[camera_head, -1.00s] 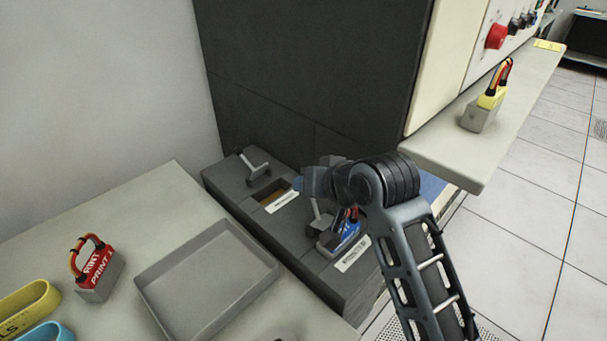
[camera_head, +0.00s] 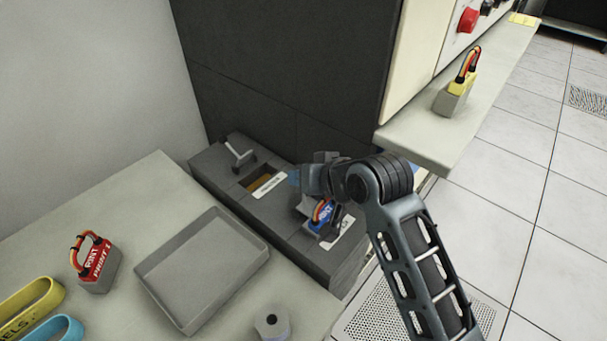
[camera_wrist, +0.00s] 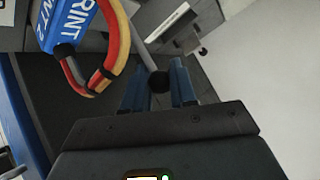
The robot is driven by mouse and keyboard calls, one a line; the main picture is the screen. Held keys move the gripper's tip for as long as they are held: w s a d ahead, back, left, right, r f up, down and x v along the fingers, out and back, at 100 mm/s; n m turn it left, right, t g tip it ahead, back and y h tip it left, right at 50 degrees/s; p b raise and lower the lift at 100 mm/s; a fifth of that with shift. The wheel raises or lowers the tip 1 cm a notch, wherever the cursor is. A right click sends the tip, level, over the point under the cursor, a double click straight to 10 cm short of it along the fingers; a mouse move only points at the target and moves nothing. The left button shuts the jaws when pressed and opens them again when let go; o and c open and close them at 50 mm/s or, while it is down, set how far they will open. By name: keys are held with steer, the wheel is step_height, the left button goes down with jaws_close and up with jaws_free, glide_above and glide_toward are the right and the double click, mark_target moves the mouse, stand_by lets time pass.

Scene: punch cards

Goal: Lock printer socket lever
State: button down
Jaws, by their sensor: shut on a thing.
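The dark grey socket box (camera_head: 345,268) stands against the dark cabinet. A blue PRINT 2 block (camera_head: 322,217) with a red and orange cable loop sits in its near socket; the block also shows at upper left in the wrist view (camera_wrist: 68,22). My gripper (camera_head: 296,178) is above and just behind this block. In the wrist view its two blue fingers (camera_wrist: 160,88) are shut on the dark-tipped end of a grey lever (camera_wrist: 147,58) beside the block. In the head view my gripper and arm hide most of this lever.
A second lever (camera_head: 240,155) stands by an empty socket (camera_head: 258,180) farther back on the box. A grey tray (camera_head: 203,270) and a red PRINT 1 block (camera_head: 98,265) are on the left table. A yellow block (camera_head: 458,90) stands on the right shelf.

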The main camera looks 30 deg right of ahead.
steer(key=shift+s+f, duration=0.15)
steer(key=shift+f, duration=0.25)
steer(key=c, duration=1.2)
jaws_free()
steer(key=shift+c, duration=0.2)
steer(key=shift+o, duration=1.4)
steer(key=shift+r, duration=0.2)
steer(key=shift+v, duration=3.8)
steer(key=shift+r, duration=0.1)
